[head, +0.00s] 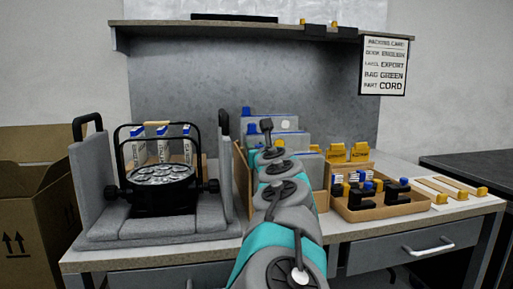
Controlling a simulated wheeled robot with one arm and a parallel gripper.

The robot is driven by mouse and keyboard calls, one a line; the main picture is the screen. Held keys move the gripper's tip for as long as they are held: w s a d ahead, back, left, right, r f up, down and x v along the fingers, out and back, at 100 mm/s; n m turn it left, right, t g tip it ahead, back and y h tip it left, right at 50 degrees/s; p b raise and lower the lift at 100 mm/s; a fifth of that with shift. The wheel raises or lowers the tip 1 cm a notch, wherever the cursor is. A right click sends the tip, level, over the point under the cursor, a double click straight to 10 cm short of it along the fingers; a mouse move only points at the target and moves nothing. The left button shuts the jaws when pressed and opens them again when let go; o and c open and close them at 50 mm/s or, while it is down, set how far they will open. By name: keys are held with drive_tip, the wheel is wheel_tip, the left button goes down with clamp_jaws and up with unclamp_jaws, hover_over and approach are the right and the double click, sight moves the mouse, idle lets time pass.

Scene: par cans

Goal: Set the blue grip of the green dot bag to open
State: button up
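Several grey bags (286,125) stand in a row in a wooden holder (241,180) at the middle of the bench. A blue grip (247,112) shows on the top left edge of the rear bag. A pale round dot shows on that bag, but I cannot make out any green. I cannot tell which bag is the green dot one, nor whether its grip is open or shut. My teal and grey arm reaches up over the holder and hides part of the bags. My gripper's fingers are hidden beyond the arm's far end.
A black round lamp (162,185) sits in a grey foam cradle (150,229) at left. A wooden tray (382,211) of black, blue and yellow parts stands right. A packing card (384,66) reads bag GREEN. A shelf (230,32) overhangs; a cardboard box (35,205) stands left.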

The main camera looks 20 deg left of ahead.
clamp_jaws()
idle(1.0)
